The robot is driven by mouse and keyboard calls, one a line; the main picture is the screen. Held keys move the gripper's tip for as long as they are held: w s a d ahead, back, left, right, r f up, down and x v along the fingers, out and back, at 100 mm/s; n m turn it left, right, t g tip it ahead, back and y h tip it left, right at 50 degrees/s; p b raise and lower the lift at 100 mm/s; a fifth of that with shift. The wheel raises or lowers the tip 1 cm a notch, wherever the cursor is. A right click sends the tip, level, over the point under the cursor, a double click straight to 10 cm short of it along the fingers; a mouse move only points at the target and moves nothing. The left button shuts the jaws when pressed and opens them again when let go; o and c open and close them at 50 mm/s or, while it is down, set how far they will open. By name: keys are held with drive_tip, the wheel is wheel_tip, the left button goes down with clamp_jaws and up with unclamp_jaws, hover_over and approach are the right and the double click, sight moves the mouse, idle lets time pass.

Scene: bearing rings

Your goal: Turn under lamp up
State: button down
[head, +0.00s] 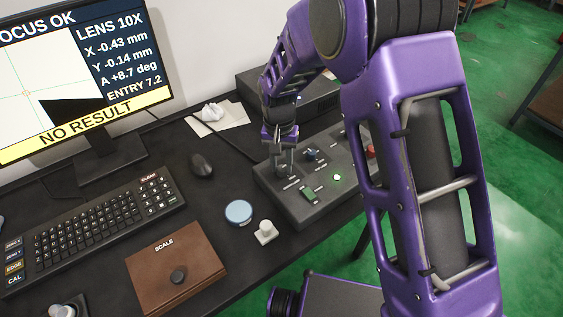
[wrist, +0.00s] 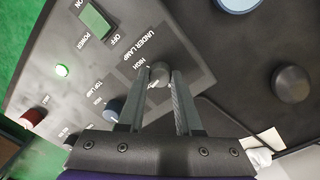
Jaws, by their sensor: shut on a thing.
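The grey control box (head: 300,213) stands on the right part of the desk. My gripper (head: 284,170) reaches down to its left end. In the wrist view my gripper (wrist: 159,78) has its two fingers closed around the grey under lamp knob (wrist: 158,72), beside the "UNDER LAMP" and "HIGH" lettering. In the head view the fingers largely hide that knob. The monitor (head: 70,80) reads "FOCUS OK" and "NO RESULT", with a mostly white picture and a black shape in it.
Close to my fingers is the blue top lamp knob (wrist: 115,109). The box also has a green power switch (head: 309,195), a lit green light (head: 337,177) and a red knob (wrist: 33,117).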

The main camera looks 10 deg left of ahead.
sight(280, 166)
drive_tip(key=m+p, duration=0.1)
drive_tip(key=m, duration=0.3)
drive_tip(key=shift+m, duration=0.3)
idle(0.3)
drive_tip(key=c, duration=0.6)
unclamp_jaws()
drive_tip(key=r, duration=0.5)
drive_tip(key=r+p, duration=0.1)
drive_tip(key=r, duration=0.5)
drive_tip(key=r+p, duration=0.1)
drive_tip(key=r, duration=0.5)
drive_tip(key=shift+w+a+r, duration=0.15)
drive_tip(key=shift+a+r, duration=0.1)
drive_tip(key=shift+a, duration=0.05)
